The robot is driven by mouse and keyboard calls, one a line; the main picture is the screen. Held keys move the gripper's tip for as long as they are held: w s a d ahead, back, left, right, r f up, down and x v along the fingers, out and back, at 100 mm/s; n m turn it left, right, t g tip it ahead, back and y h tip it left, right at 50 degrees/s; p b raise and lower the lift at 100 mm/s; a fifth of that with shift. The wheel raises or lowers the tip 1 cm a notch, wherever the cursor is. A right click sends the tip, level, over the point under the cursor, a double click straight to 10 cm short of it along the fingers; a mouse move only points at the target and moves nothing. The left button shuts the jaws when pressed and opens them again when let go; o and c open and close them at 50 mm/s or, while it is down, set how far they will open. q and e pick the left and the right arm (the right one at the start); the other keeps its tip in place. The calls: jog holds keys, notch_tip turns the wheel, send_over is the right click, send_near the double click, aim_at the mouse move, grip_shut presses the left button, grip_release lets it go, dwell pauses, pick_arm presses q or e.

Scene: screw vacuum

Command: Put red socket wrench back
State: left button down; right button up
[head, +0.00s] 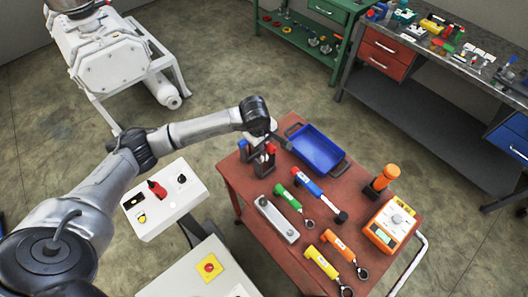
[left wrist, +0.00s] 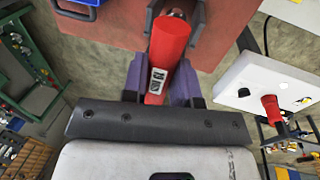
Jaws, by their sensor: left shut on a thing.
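The red socket wrench's red handle (left wrist: 172,45) fills the space between the fingers of my left gripper (left wrist: 174,28) in the left wrist view. The gripper is shut on it. The socket end is hidden. In the head view my left gripper (head: 258,155) is low over the far left corner of the red-brown cart top (head: 244,187), left of the blue tray. Red bits show by the fingers there; I cannot tell if the wrench touches the cart. Green (head: 287,196), yellow (head: 321,262) and orange (head: 339,244) socket wrenches lie on the cart. My right gripper is not in view.
A blue tray (head: 316,147), a blue-and-red tool (head: 309,185), a silver bar (head: 276,218), an orange cylinder (head: 386,177) and an orange meter (head: 390,228) occupy the cart. A white control box (head: 170,203) with a red switch stands left. Workbenches stand behind.

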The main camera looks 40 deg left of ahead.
aim_at(264, 158)
pick_arm(q)
jog(key=shift+s+x, duration=0.25)
jog(key=shift+x, duration=0.9)
jog(key=shift+s+x, duration=0.25)
jog(key=shift+x, duration=0.9)
jog(key=shift+s+x, duration=0.2)
jog(key=shift+x, duration=0.95)
jog(key=shift+f, duration=0.3)
jog(key=shift+f, duration=0.15)
jog(key=c, duration=1.2)
grip_release()
